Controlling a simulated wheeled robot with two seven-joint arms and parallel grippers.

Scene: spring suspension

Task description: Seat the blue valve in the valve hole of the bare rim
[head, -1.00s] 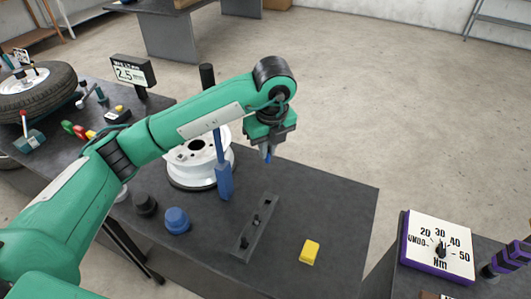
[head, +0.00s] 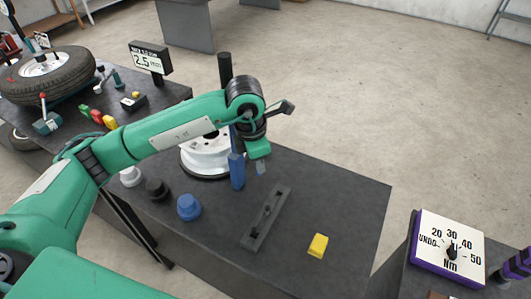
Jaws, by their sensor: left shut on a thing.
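The bare rim (head: 198,160) is white and lies flat on the dark table, partly hidden behind my left arm. Its valve hole cannot be made out. My left gripper (head: 261,166) is just right of the rim, above the table, pointing down. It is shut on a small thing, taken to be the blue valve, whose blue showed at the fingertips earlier. The valve is hardly visible now, and I cannot tell its tilt. My right gripper is not in view.
A blue upright tool (head: 237,171) stands by the rim, close to the gripper. A dark slotted holder (head: 266,219), a yellow block (head: 318,245) and a blue knob-shaped piece (head: 188,207) are on the table.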

